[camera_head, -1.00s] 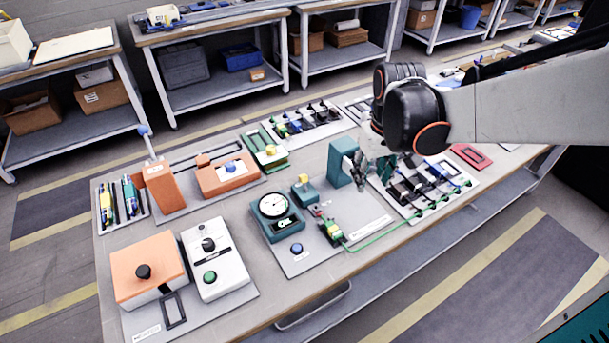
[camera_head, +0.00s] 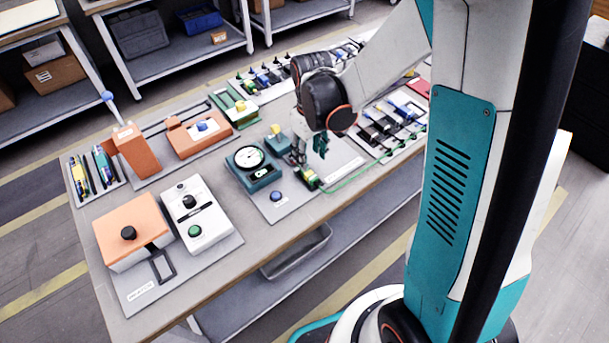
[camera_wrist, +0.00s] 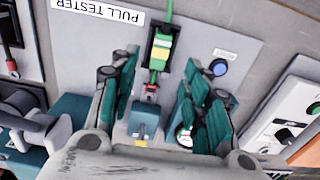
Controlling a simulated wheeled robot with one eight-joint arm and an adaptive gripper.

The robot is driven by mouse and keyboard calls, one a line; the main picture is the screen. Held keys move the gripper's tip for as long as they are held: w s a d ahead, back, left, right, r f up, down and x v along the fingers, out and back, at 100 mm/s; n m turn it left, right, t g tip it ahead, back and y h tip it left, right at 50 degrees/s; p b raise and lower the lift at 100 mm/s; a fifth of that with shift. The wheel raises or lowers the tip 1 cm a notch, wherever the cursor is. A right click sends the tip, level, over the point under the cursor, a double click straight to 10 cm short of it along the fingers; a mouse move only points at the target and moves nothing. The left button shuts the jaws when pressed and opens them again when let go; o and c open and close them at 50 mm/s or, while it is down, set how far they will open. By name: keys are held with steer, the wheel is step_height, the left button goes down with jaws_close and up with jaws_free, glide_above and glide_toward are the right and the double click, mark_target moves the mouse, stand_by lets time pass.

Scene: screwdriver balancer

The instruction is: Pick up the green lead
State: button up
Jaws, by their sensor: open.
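The green lead has a yellow-and-green plug (camera_head: 307,178) on the grey pull tester plate (camera_head: 275,212). Its thin green cable (camera_head: 350,177) runs right to a tray. In the wrist view the plug (camera_wrist: 160,48) lies just beyond my fingertips, roughly in line with the gap between them, its cable leaving at the top. A small red-and-grey part (camera_wrist: 150,92) sits at its near end, in front of a blue-grey block (camera_wrist: 144,122). My gripper (camera_head: 311,146) is open and empty above the pull tester; it also shows in the wrist view (camera_wrist: 163,95).
A dial gauge (camera_head: 249,157) stands left of the plug and a blue button (camera_head: 276,196) in front of it. A tray of dark connectors (camera_head: 385,125) is at the right. An orange box (camera_head: 133,231) and a white unit (camera_head: 196,212) stand front left.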

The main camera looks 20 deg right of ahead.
mark_target(309, 173)
step_height(309, 173, down, 8)
steer(key=b, duration=0.3)
steer(key=shift+w+a+f, duration=0.1)
steer(key=shift+w+f, duration=0.05)
steer(key=shift+c, duration=0.3)
jaws_close()
